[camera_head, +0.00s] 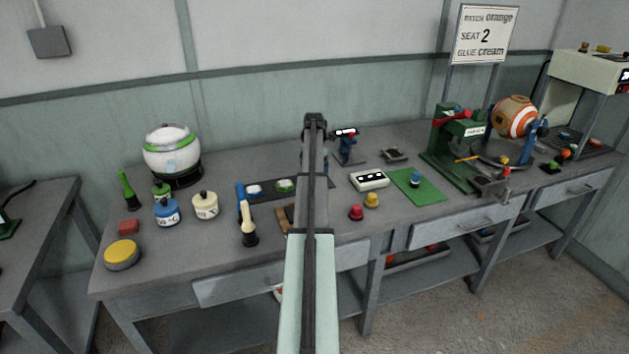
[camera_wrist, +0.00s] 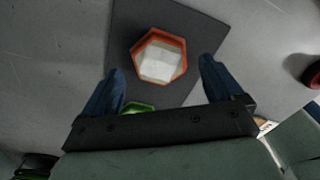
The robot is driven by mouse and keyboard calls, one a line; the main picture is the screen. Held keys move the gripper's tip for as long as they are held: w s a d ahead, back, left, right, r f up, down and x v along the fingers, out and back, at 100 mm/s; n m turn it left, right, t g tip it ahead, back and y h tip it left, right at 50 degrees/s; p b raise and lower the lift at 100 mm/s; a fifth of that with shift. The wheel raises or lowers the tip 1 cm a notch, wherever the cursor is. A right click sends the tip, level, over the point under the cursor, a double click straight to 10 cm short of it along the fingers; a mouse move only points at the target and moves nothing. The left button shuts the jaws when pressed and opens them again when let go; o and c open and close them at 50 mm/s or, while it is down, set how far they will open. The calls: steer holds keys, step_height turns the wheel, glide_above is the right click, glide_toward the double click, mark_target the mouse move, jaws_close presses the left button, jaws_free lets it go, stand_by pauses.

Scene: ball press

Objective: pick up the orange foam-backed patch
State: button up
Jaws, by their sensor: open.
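The orange patch (camera_wrist: 159,56) is a six-sided piece with an orange rim around a pale whitish middle. In the wrist view it lies on a dark mat (camera_wrist: 205,30). My gripper (camera_wrist: 163,72) is open, with its two dark blue fingers apart, one at the left and one at the right of the patch in the picture. Neither finger visibly touches it. In the head view my arm covers the orange patch and the gripper. Part of the dark mat (camera_head: 268,195) shows there, with a blue-and-white patch (camera_head: 254,190) and a green patch (camera_head: 286,185).
A sign (camera_head: 485,35) reads patch orange, seat 2, glue cream. Left of the mat stand a cream pot (camera_head: 205,206), a blue pot (camera_head: 166,213) and a cream-handled brush (camera_head: 247,220). Right are red and yellow knobs (camera_head: 364,206), a green press (camera_head: 450,150) and an orange-and-white ball (camera_head: 515,117).

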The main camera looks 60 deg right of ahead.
steer(key=shift+f, duration=0.95)
steer(key=shift+c, duration=0.3)
steer(key=c, duration=1.1)
